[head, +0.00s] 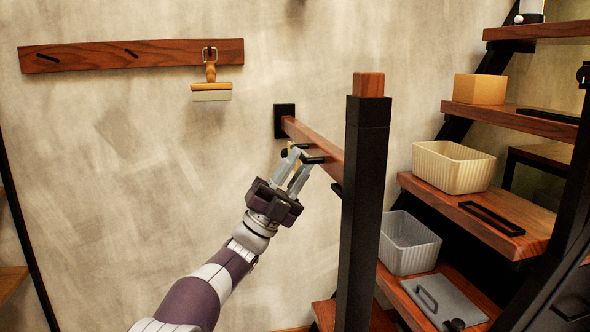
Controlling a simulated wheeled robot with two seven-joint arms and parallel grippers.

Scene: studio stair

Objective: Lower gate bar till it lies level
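The gate bar (327,150) is a reddish-brown wooden beam. It runs from a black plate (284,121) on the wall toward a black post (364,190) with a wooden cap. Its near end meets or passes behind the post, so I cannot see that end fully. It looks close to level, though the viewing angle makes this hard to judge. A black handle (316,160) sits on the bar's side. My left gripper (299,160) is at this handle, its two pale fingers a little apart. I cannot tell whether they grip it. My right gripper is not in view.
Wooden stair treads (540,215) on the right hold a cream bin (453,168), a grey bin (408,245) and a grey lid (443,300). A brush (211,85) hangs from a wall rail (100,55). The wall area left of my arm is clear.

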